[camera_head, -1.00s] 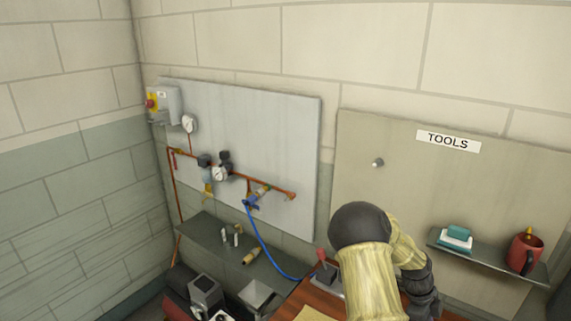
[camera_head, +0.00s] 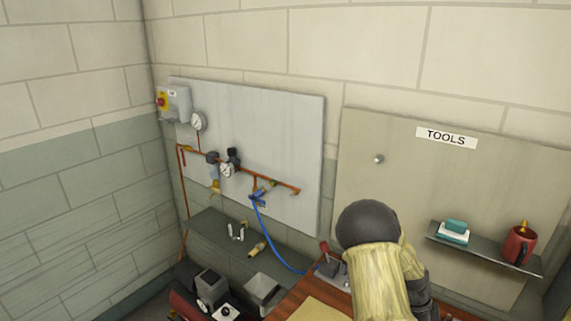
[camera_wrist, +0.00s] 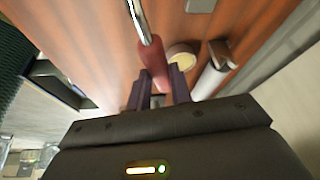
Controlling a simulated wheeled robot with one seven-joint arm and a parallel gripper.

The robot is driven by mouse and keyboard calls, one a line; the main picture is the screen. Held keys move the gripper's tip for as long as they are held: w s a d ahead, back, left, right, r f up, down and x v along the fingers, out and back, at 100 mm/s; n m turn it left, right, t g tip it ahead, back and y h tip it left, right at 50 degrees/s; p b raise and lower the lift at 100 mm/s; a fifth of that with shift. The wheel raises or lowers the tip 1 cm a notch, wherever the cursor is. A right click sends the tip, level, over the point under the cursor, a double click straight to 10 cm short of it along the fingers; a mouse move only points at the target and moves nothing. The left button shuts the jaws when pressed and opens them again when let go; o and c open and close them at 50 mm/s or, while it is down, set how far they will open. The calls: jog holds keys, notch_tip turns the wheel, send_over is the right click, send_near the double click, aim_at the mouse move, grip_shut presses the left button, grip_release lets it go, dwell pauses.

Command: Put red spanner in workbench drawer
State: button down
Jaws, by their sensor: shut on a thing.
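In the wrist view my gripper (camera_wrist: 161,84) is shut on a red grip with a bright metal shaft, apparently the red spanner (camera_wrist: 154,60). The shaft runs up past the top edge, so its far end is out of view. Brown wood, apparently the workbench (camera_wrist: 90,40), lies behind it. I cannot tell whether the spanner touches the wood. In the head view my arm hides much of the workbench (camera_head: 302,293), and my gripper and the spanner are not visible. I cannot make out the drawer with certainty; a dark, metal-edged shape (camera_wrist: 58,84) is at the left in the wrist view.
In the head view a red-knobbed lever (camera_head: 325,247) stands on the bench beside my arm. A blue hose (camera_head: 270,240) hangs to its left. A small shelf (camera_head: 485,254) with a red mug (camera_head: 519,245) is at the right. A pale round thing (camera_wrist: 182,55) is close to the spanner.

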jog(key=shift+w+a+f+n+t, duration=0.25)
jog(key=shift+a+n+t, duration=0.1)
jog(key=shift+n, duration=0.25)
jog(key=w+a+f+n+t, duration=0.1)
jog(key=a+n, duration=0.2)
jog(key=w+a+f+n+t, duration=0.1)
jog(key=a+n, duration=0.1)
jog(key=n, duration=0.2)
jog(key=w+a+f+n+t, duration=0.1)
jog(key=w+a+n+t, duration=0.1)
jog(key=a+n, duration=0.1)
jog(key=shift+w+a+f+n+y, duration=0.15)
jog(key=shift+a+n+y, duration=0.15)
jog(key=shift+n, duration=0.4)
jog(key=a+n, duration=0.2)
jog(key=w+a+n+t+y, duration=0.1)
jog(key=a+n, duration=0.1)
jog(key=w+a+f+n, duration=0.1)
jog(key=a, duration=0.2)
jog(key=shift+a+n+y, duration=0.1)
jog(key=shift+n+y, duration=0.3)
jog(key=a+n, duration=0.2)
jog(key=a, duration=0.1)
jog(key=a+n+y, duration=0.1)
jog(key=a+n, duration=0.1)
jog(key=a, duration=0.1)
jog(key=shift+a+r+t+y, duration=0.1)
jog(key=shift+t+y, duration=0.2)
jog(key=shift+t, duration=0.05)
jog(key=shift+d, duration=0.2)
